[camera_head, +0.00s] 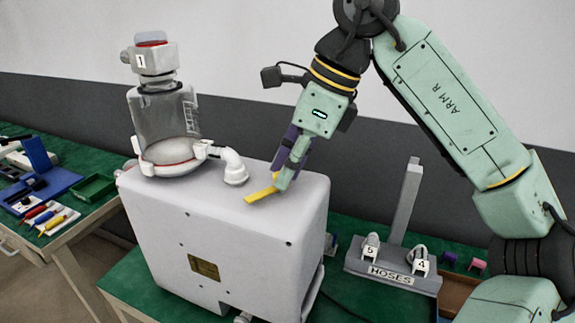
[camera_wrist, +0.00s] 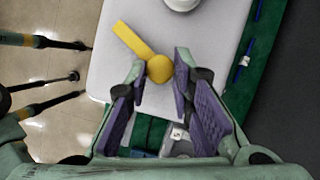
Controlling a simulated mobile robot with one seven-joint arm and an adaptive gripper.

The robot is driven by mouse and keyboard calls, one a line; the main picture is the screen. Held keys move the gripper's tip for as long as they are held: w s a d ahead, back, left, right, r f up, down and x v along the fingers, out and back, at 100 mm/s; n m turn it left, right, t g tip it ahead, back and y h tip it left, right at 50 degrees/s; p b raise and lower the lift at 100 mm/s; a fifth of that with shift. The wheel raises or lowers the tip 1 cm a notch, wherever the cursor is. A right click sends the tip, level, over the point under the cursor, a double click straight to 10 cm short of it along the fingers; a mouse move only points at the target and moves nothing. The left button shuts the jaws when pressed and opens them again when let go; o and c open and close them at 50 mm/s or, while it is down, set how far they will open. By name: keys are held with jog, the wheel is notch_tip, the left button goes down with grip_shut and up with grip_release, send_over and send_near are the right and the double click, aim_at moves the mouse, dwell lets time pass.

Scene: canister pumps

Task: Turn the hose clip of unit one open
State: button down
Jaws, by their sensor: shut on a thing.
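Unit one is a white housing (camera_head: 230,250) with a clear canister (camera_head: 165,115) on top, whose cap carries a "1" label. A white elbow fitting (camera_head: 234,168) comes off the canister's base. The yellow hose clip (camera_head: 258,196), a flat lever with a round hub, lies on the housing's top near its right edge. In the wrist view the lever of the clip (camera_wrist: 131,41) points up and left from the hub. My gripper (camera_wrist: 161,66) is shut on the hub, one finger on each side. In the head view my gripper (camera_head: 281,182) partly hides the hub.
A grey hose stand (camera_head: 392,265) marked "HOSES" stands right of the housing, with hose pieces labelled 5 and 4. A side table at left holds a blue tray (camera_head: 58,182), a green tray (camera_head: 93,188) and coloured tools. The housing's top left of the clip is clear up to the elbow.

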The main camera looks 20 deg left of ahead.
jog(key=n, duration=0.2)
jog(key=n+g, duration=0.1)
jog(key=n+h, duration=0.1)
jog(key=n, duration=0.1)
jog(key=shift+w+a+n+g, duration=0.15)
jog(key=shift+w+n+g, duration=0.15)
jog(key=shift+g, duration=0.1)
dwell(0.4)
jog(key=c, duration=1.4)
grip_release()
jog(key=v, duration=0.7)
jog(key=shift+r, duration=0.25)
